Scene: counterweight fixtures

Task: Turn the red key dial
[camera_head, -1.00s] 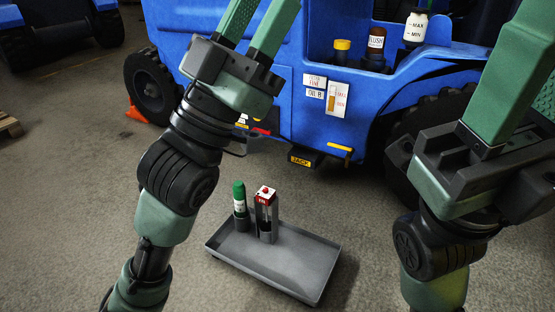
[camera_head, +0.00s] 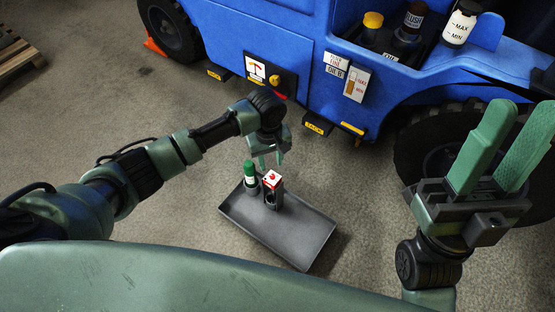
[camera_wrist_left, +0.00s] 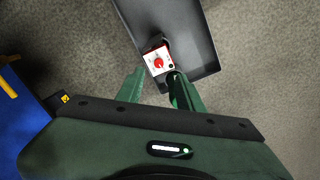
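A small dark box with a white-and-red top (camera_head: 273,180) stands upright on the grey tray (camera_head: 305,258). In the left wrist view its white face carries a round red dial (camera_wrist_left: 158,62). My left gripper (camera_head: 271,161) points down, open and empty, just above and behind these two objects. In the left wrist view its fingers (camera_wrist_left: 158,80) are spread, with the dial just beyond them and a dark green object beside the right finger. My right gripper (camera_head: 522,112) is open, empty and raised at the right.
A blue vehicle (camera_head: 300,55) stands behind the tray. It carries a gauge panel (camera_head: 256,70) with a yellow-and-red knob (camera_head: 275,82), and bottles including a white one (camera_head: 459,24) on its shelf. Bare floor surrounds the tray.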

